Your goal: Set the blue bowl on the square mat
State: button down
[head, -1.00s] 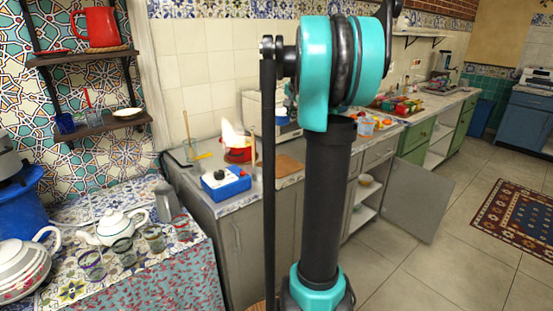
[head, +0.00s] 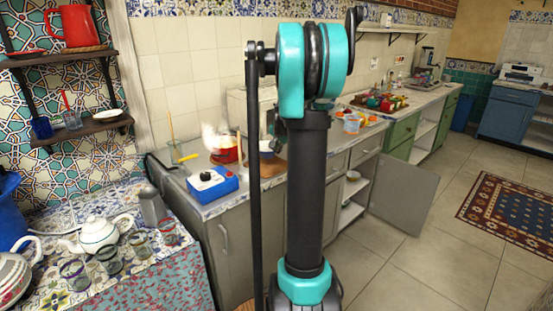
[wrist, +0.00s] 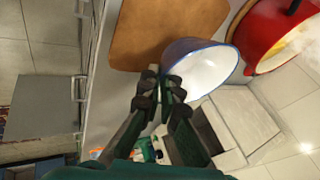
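The blue bowl (wrist: 212,68), blue outside with a white inside, shows in the wrist view. My gripper (wrist: 168,88) appears shut on its near rim, with the fingertips at the wall. The bowl looks raised above the counter. The brown square mat (wrist: 150,38) lies on the counter beside and partly behind the bowl in the wrist view. In the head view the mat (head: 272,168) shows beside my arm, which hides part of it. I cannot make out the bowl clearly in the head view behind my arm.
A red pot (head: 225,150) with steam stands left of the mat, close to the bowl in the wrist view (wrist: 262,38). A blue box (head: 213,184) sits at the counter's front edge. A white appliance stands behind. A cabinet door (head: 402,194) hangs open at right.

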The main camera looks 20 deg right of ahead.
jog(key=shift+f, duration=1.9)
jog(key=shift+f, duration=0.1)
jog(key=c, duration=1.7)
grip_release()
jog(key=d+v, duration=0.1)
jog(key=v, duration=1.1)
jog(key=s+a+f+n, duration=0.4)
jog(key=s+a+f, duration=0.2)
jog(key=s, duration=0.3)
jog(key=s+a+f+n+g, duration=0.1)
jog(key=s+a+f+n, duration=0.3)
jog(key=s, duration=0.6)
jog(key=s+a+f+n+g, duration=0.1)
jog(key=s+a+f+n, duration=0.2)
jog(key=s+a+f, duration=0.5)
jog(key=shift+s+a+f+n+y, duration=0.1)
jog(key=shift+s+a+n+y, duration=0.3)
jog(key=shift+s+a, duration=0.9)
